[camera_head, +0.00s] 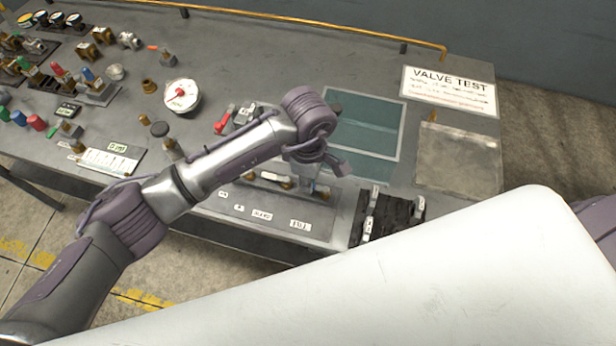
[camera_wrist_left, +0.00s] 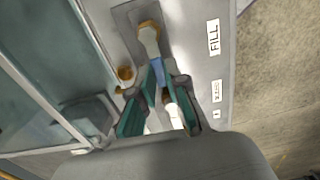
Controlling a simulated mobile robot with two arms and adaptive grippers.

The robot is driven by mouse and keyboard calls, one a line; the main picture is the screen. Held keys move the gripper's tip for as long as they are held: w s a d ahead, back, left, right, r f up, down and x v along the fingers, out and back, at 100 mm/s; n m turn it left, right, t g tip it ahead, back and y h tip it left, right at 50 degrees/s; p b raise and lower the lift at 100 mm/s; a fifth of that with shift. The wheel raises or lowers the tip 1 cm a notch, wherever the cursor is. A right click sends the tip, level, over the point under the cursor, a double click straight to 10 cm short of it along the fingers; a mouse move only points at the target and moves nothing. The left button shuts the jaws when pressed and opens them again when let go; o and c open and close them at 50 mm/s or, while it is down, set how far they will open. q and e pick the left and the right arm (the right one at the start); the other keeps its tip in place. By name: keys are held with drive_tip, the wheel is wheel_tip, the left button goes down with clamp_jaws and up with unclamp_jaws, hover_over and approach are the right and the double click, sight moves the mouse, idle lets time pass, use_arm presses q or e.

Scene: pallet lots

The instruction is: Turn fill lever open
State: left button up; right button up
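The FILL label (camera_wrist_left: 214,38) is on the grey panel in the left wrist view; it also shows in the head view (camera_head: 300,224). Beside it, the fill lever (camera_wrist_left: 149,38) has a brass pivot, a pale arm and a blue grip. My left gripper (camera_wrist_left: 160,76) is over the panel, its two teal-padded fingers close on either side of the blue grip and seeming to touch it. In the head view my left gripper (camera_head: 318,168) hides most of the lever. My right gripper is not in view.
A pale lever (camera_wrist_left: 173,112) and a brass knob (camera_wrist_left: 125,73) are close to the fingers. A dark block with pale switches (camera_head: 385,215) stands right of the panel. A gauge (camera_head: 181,95) and a VALVE TEST sign (camera_head: 450,90) are farther off. A large white surface covers the lower right.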

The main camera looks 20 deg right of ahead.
use_arm(q)
clamp_jaws()
drive_tip(key=n+b, duration=0.2)
drive_tip(key=s+n+b, duration=0.1)
drive_tip(key=shift+a+f, duration=0.2)
drive_tip(key=shift+a, duration=0.1)
drive_tip(key=n+b, duration=0.1)
drive_tip(key=n, duration=0.1)
drive_tip(key=s+n+b, duration=0.1)
drive_tip(key=n+b, duration=0.1)
drive_tip(key=s+n+b, duration=0.1)
drive_tip(key=n+b, duration=0.2)
drive_tip(key=s+n+b, duration=0.1)
drive_tip(key=n, duration=0.1)
drive_tip(key=n+b, duration=0.1)
drive_tip(key=b, duration=0.1)
drive_tip(key=shift+s+d, duration=0.2)
drive_tip(key=shift+d, duration=0.1)
drive_tip(key=shift+s+d+r+n+b, duration=0.1)
drive_tip(key=shift+s+d+n+b, duration=0.1)
drive_tip(key=shift+n+b, duration=0.5)
drive_tip(key=shift+s+d+r+n+b, duration=0.15)
drive_tip(key=shift+n+b, duration=0.3)
drive_tip(key=shift+n, duration=0.5)
drive_tip(key=shift+s+d+f+n+b, duration=0.1)
drive_tip(key=shift+s+d+n+b, duration=0.1)
drive_tip(key=shift+n+b, duration=0.5)
drive_tip(key=shift+r, duration=0.1)
drive_tip(key=shift+n, duration=0.25)
